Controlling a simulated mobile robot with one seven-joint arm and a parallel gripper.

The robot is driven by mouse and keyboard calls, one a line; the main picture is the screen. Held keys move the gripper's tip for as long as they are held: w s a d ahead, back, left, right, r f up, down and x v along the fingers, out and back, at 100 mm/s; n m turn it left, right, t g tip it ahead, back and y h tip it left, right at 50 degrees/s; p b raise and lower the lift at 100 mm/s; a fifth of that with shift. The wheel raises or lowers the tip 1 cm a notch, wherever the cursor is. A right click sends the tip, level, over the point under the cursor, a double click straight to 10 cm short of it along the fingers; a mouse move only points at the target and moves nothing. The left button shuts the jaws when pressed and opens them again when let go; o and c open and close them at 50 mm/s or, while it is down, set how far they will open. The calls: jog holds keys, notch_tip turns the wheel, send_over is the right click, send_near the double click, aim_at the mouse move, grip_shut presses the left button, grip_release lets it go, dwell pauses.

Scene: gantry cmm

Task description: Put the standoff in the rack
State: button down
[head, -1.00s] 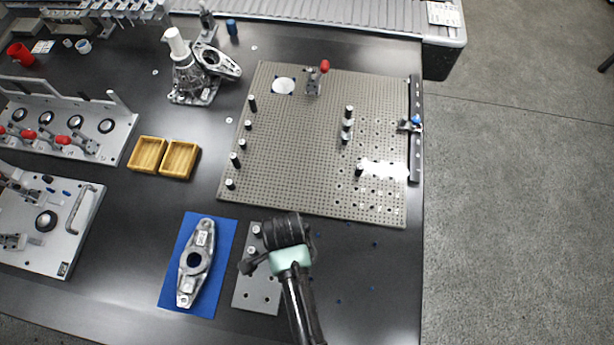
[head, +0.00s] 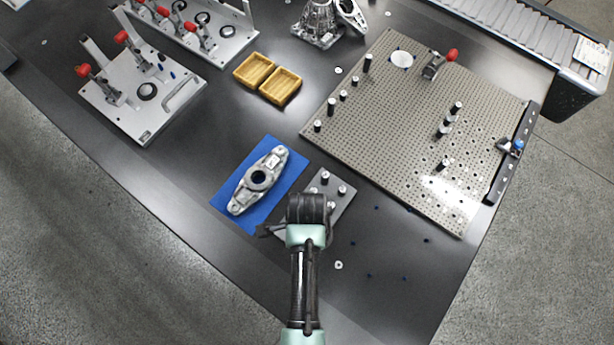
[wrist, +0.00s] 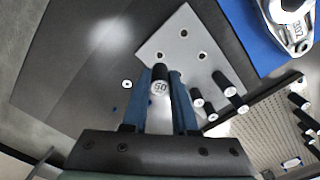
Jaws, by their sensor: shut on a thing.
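My gripper (wrist: 160,92) is shut on a standoff (wrist: 160,82), a dark cylinder with a pale end face marked "50", held between the blue fingers. In the wrist view it overlaps the near edge of the rack (wrist: 182,36), a grey plate with holes and several standoffs (wrist: 222,82); I cannot tell whether it touches the plate. In the head view the rack (head: 334,193) lies right of the blue mat, partly covered by my wrist. My gripper's fingers and the held standoff are hidden there.
A metal casting (head: 258,178) lies on the blue mat (head: 284,186). A large perforated plate (head: 400,130) with upright pins is at the upper right. Two yellow trays (head: 280,86) and clamp fixtures (head: 140,95) stand at the upper left.

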jog(key=shift+f+b, duration=2.3)
jog(key=shift+f, duration=0.05)
jog(key=shift+r, duration=0.15)
jog(key=shift+p, duration=0.35)
jog(key=shift+p, duration=0.6)
jog(key=shift+f+b, duration=0.55)
jog(key=shift+f, duration=0.35)
jog(key=c, duration=0.6)
grip_release()
jog(key=shift+r, duration=0.15)
